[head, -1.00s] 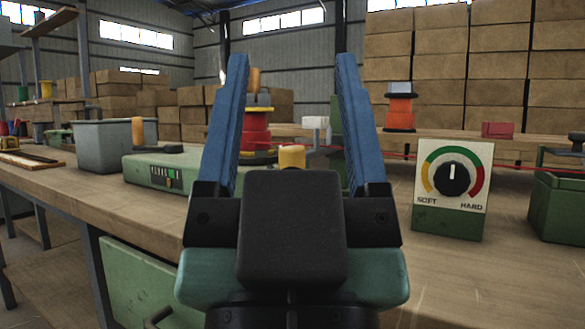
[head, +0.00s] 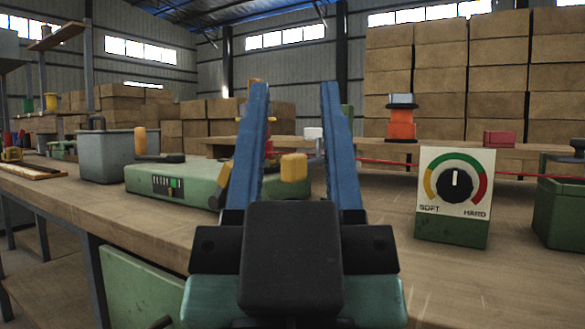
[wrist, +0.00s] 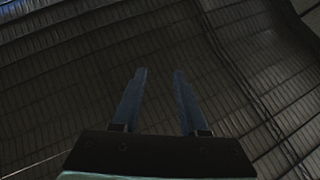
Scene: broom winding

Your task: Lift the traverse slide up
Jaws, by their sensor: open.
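No part is clearly marked as the traverse slide. A small white block (head: 313,133) shows between my fingers in the head view, and a yellow knob (head: 293,167) is below it, near the green machine (head: 175,180). I cannot tell which belongs to the slide. My gripper (head: 294,90) points up and forward with two blue fingers apart and nothing visibly held between them. Its fingers and palm hide part of the machine. The wrist view shows the open fingers (wrist: 159,75) against only the corrugated wall or roof.
A dial box (head: 455,190) marked soft and hard stands to the right, with a green bin (head: 562,212) beyond it. A grey bin (head: 105,155) is at the left. A red line (head: 385,161) crosses behind. The wooden bench front (head: 150,225) is clear.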

